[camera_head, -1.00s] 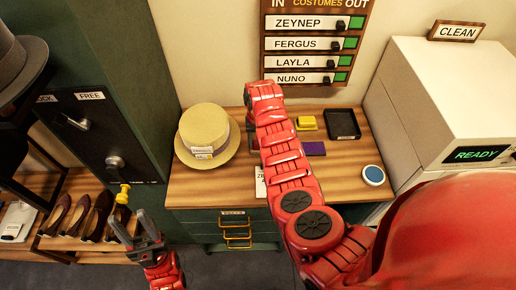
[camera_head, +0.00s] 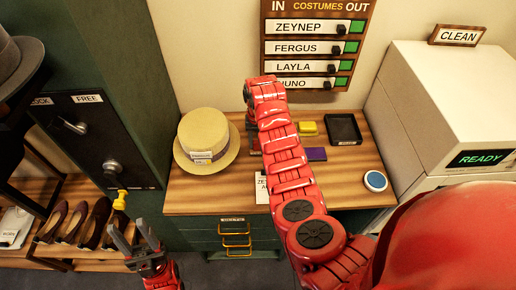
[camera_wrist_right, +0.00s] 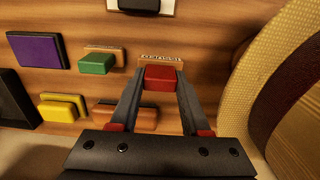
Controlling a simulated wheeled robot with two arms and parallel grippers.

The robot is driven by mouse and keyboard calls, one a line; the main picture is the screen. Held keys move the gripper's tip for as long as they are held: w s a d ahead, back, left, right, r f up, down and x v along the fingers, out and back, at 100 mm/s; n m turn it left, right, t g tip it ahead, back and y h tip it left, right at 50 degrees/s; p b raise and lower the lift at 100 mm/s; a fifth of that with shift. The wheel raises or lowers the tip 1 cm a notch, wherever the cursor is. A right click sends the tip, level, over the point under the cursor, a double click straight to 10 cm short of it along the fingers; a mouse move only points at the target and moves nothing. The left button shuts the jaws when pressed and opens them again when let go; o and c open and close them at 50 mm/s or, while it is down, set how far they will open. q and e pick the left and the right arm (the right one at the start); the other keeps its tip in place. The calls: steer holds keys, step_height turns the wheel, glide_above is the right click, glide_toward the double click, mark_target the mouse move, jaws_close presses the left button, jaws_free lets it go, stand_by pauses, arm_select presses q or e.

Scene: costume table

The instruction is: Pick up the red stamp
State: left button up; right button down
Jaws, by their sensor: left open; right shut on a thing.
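The red stamp (camera_wrist_right: 161,77) shows in the right wrist view as a small red block between the two fingertips of my right gripper (camera_wrist_right: 161,82). That gripper is shut on it. A small tan piece with unreadable lettering shows just beyond the stamp. I cannot tell whether the stamp is clear of the wooden table (camera_head: 220,195). In the head view my right arm hides the stamp and most of the right gripper. My left gripper (camera_head: 130,228) is open and empty, low at the left, in front of the cabinet and away from the table.
A straw hat (camera_head: 206,134) stands close beside the right gripper. Purple (camera_head: 315,154), yellow (camera_head: 308,128) and green (camera_wrist_right: 97,62) blocks, a black tray (camera_head: 343,128) and a blue round pad (camera_head: 375,180) lie around. A white machine (camera_head: 440,100) bounds the right side.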

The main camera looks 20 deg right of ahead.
steer(key=s+d+r+p, duration=0.2)
steer(key=s+d+p, duration=0.3)
steer(key=s, duration=0.9)
steer(key=shift+s+d, duration=0.2)
steer(key=shift+d, duration=0.75)
